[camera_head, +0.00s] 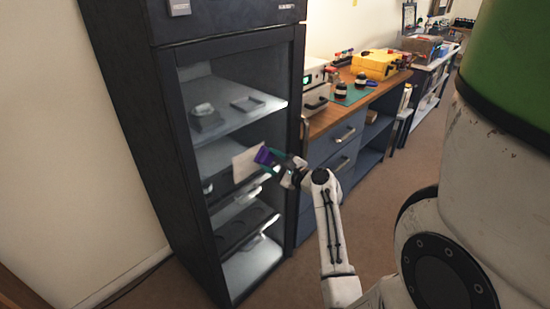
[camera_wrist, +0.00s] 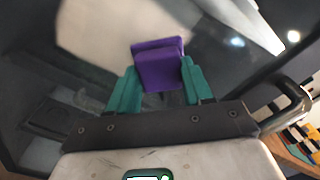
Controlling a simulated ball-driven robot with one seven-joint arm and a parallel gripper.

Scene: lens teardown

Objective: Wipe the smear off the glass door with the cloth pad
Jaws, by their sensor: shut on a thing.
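The cloth pad (camera_head: 245,164) is a pale flat square with a purple grip block (camera_head: 264,155). My gripper (camera_head: 272,157) has teal fingers shut on this block, one on each side, and holds the pad up in front of the cabinet. In the wrist view the purple block (camera_wrist: 158,66) sits between the fingers, with a pale surface (camera_wrist: 100,28) beyond it that looks like the pad. The glass door (camera_head: 235,90) is the dark-framed front of the tall cabinet. I cannot tell whether the pad touches the glass. I cannot make out the smear.
Shelves with small items, such as a grey device (camera_head: 206,119), show through the glass. A wooden-topped workbench (camera_head: 325,118) with blue drawers stands right of the cabinet, holding a yellow case (camera_head: 376,65). A dark curved handle (camera_wrist: 291,88) shows at the right in the wrist view. Carpet lies clear in front.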

